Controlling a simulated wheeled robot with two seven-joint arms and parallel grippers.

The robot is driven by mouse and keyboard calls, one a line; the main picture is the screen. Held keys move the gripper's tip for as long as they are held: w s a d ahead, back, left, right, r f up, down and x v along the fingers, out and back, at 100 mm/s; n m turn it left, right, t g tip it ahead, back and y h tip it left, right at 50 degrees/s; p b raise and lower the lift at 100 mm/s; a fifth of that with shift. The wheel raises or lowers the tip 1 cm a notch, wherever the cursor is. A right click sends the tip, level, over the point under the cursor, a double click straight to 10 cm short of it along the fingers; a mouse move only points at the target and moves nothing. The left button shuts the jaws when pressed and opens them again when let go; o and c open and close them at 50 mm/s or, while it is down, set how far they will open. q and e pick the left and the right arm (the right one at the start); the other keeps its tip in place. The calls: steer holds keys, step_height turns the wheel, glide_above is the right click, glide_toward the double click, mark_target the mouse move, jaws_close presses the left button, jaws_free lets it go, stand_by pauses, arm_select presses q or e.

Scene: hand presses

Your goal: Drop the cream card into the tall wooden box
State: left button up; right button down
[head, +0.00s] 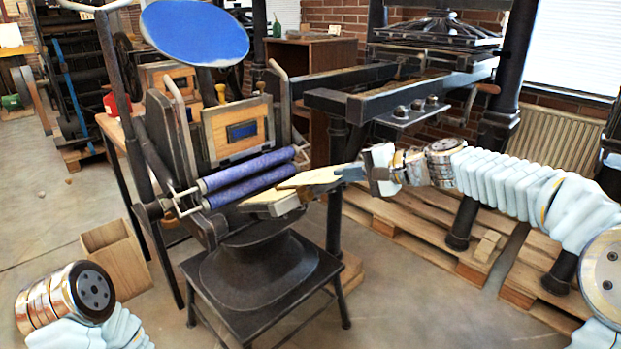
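The cream card (310,178) is a thin, pale sheet over the front of the small press, just right of its blue rollers. My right gripper (345,172) reaches in from the right, with its fingertips at the card's right end; it looks shut on the card. The card is above a pale wooden board or stack (272,204); I cannot tell whether they touch. The tall wooden box (122,262) stands on the floor at the left, its open top facing up. Part of my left arm shows at the lower left, but its gripper is not visible.
The small press with a round blue disc (195,33) and blue rollers (248,180) stands between my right gripper and the box. Its black stand (262,285) is below. A large press and wooden pallets (410,225) are behind at the right. Floor in front of the box is clear.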

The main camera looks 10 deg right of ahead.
steer(key=s+d+r+p, duration=0.2)
steer(key=d+r, duration=0.1)
steer(key=r, duration=0.1)
steer(key=shift+s+d+r, duration=0.3)
steer(key=shift+s+r, duration=0.1)
stand_by(0.5)
